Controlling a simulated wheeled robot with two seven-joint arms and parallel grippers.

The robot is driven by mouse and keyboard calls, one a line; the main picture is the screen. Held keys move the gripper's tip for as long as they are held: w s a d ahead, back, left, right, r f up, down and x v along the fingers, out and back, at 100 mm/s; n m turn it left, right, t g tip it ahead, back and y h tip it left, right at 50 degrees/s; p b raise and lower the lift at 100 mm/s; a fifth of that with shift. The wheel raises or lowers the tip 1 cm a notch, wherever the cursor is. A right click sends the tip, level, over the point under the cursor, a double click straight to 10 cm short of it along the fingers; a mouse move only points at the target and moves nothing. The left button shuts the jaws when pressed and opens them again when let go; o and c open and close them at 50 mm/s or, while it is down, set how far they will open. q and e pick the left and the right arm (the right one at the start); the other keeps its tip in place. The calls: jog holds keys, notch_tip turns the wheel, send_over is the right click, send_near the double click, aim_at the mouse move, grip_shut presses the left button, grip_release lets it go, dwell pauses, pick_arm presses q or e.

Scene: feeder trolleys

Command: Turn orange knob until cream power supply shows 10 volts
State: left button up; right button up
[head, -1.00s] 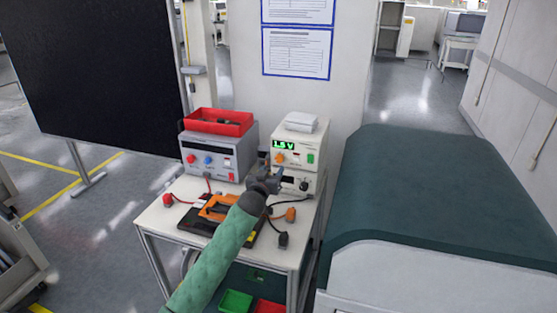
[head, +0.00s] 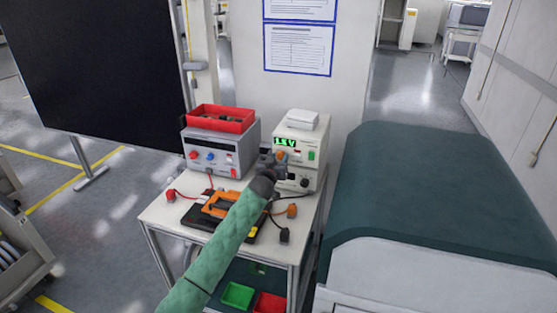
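The cream power supply (head: 302,142) stands at the back right of the trolley top, on top of another cream unit. Its green display (head: 286,142) is lit and seems to read between 1 and 2 V; the last digit is blurred. The orange knob (head: 281,154) is below the display, partly covered by my gripper. My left gripper (head: 277,160) is right at the knob, in front of the panel. I cannot tell whether its fingers touch the knob or how far apart they are. My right gripper is not in view.
A grey power supply (head: 222,150) with a red tray (head: 221,119) on top stands to the left. An orange-handled tool (head: 219,204), a black connector (head: 284,235) and cables lie on the white trolley top (head: 160,214). A green-topped bench (head: 440,205) stands close on the right.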

pick_arm(q)
jog(key=c, duration=0.5)
jog(key=shift+c, duration=0.2)
jog(key=shift+m, duration=0.3)
